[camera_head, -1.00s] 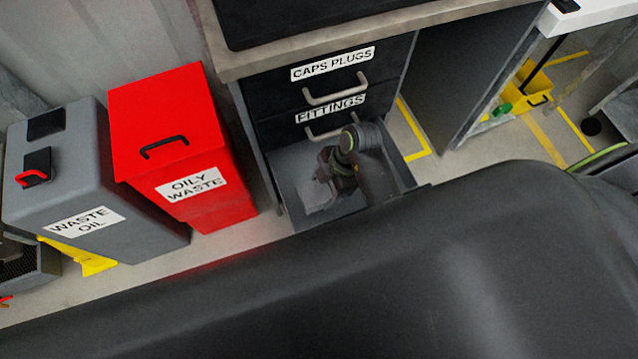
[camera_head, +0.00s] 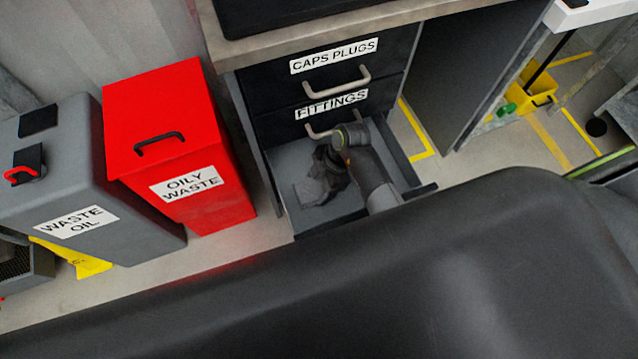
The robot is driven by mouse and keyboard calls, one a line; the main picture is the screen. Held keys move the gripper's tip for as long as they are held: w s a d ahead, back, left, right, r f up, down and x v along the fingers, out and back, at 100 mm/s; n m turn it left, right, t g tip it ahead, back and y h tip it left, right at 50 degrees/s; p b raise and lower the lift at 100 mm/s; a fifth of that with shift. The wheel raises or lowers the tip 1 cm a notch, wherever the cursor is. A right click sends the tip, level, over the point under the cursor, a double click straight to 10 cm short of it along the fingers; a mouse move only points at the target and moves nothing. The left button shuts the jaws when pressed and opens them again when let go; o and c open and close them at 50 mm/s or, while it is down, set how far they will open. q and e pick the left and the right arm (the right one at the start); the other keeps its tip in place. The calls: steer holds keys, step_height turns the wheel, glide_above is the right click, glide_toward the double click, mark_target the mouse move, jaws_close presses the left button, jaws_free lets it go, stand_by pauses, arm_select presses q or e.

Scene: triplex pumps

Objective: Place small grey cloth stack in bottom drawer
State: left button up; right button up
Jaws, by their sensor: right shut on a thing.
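The bottom drawer (camera_head: 348,217) is pulled open under the drawers labelled CAPS PLUGS and FITTINGS. My right gripper (camera_head: 314,189) reaches down into the open drawer, with its arm coming over the drawer's right part. The gripper partly covers the stack, and I cannot tell whether the stack touches the drawer floor. My left gripper is not in view.
A red oily waste bin (camera_head: 165,140) and a grey waste oil bin (camera_head: 88,190) stand left of the cabinet. The FITTINGS drawer handle (camera_head: 322,131) is close above my right wrist. My own dark body fills the lower part of the view.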

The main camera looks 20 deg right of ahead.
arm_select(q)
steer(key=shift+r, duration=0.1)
arm_select(e)
steer(key=shift+f, duration=0.1)
steer(key=o, duration=1)
steer(key=shift+r, duration=0.25)
steer(key=shift+d+r+p, duration=0.35)
steer(key=shift+d+r, duration=0.15)
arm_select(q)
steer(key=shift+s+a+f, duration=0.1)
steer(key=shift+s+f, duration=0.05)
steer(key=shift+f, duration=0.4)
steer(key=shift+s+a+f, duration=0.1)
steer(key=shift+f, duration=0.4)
arm_select(e)
steer(key=d, duration=1.1)
steer(key=shift+w+d, duration=0.2)
steer(key=shift+d, duration=0.1)
